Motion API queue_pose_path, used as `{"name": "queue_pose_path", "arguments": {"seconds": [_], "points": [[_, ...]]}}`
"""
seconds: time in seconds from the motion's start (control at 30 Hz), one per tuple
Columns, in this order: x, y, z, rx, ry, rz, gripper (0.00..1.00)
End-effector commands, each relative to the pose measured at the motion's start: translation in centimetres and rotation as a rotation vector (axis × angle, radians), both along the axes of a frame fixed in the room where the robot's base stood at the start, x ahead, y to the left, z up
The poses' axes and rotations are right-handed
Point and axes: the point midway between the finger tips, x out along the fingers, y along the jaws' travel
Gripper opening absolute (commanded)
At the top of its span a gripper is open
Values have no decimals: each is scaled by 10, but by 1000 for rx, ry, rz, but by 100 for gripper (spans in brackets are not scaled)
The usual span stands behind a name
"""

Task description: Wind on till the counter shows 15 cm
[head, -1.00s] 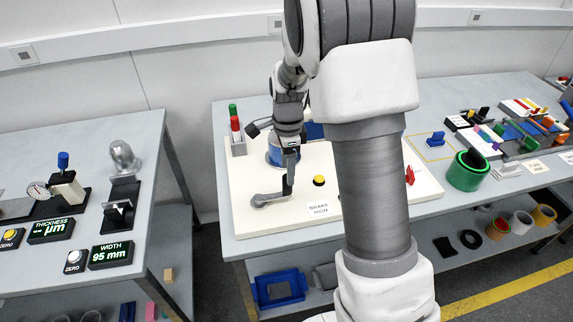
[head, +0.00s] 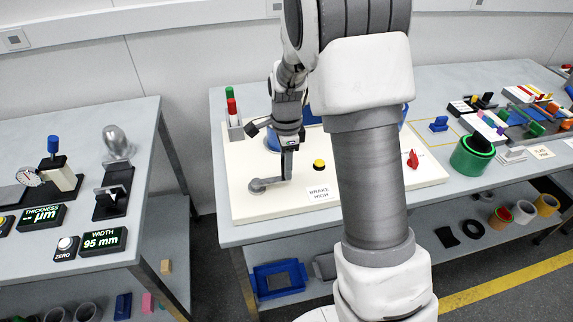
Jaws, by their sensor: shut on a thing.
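A white board (head: 240,209) on the middle table carries a grey crank (head: 266,185) near its front left. My gripper (head: 288,172) is shut on the upright handle of the crank, pointing down, with the crank's arm reaching from the handle to the left. A blue round part (head: 272,140) stands behind my gripper, mostly hidden. A yellow button (head: 319,165) and a sign reading BRAKE HIGH (head: 320,194) are to the right. No counter in cm shows; my arm hides the middle of the board.
The left table has a WIDTH display (head: 103,240) reading 95 mm.

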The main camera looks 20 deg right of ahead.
Motion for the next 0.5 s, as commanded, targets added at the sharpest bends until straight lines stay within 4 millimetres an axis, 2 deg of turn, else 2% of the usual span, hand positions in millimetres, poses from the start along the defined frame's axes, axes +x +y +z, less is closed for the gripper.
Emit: {"name": "queue_pose_path", "arguments": {"seconds": [0.23, 0.5], "points": [[-2, 1, 1, 0, -1, 1, 0], [-26, 7, 1, 1, -1, 2, 0]]}}
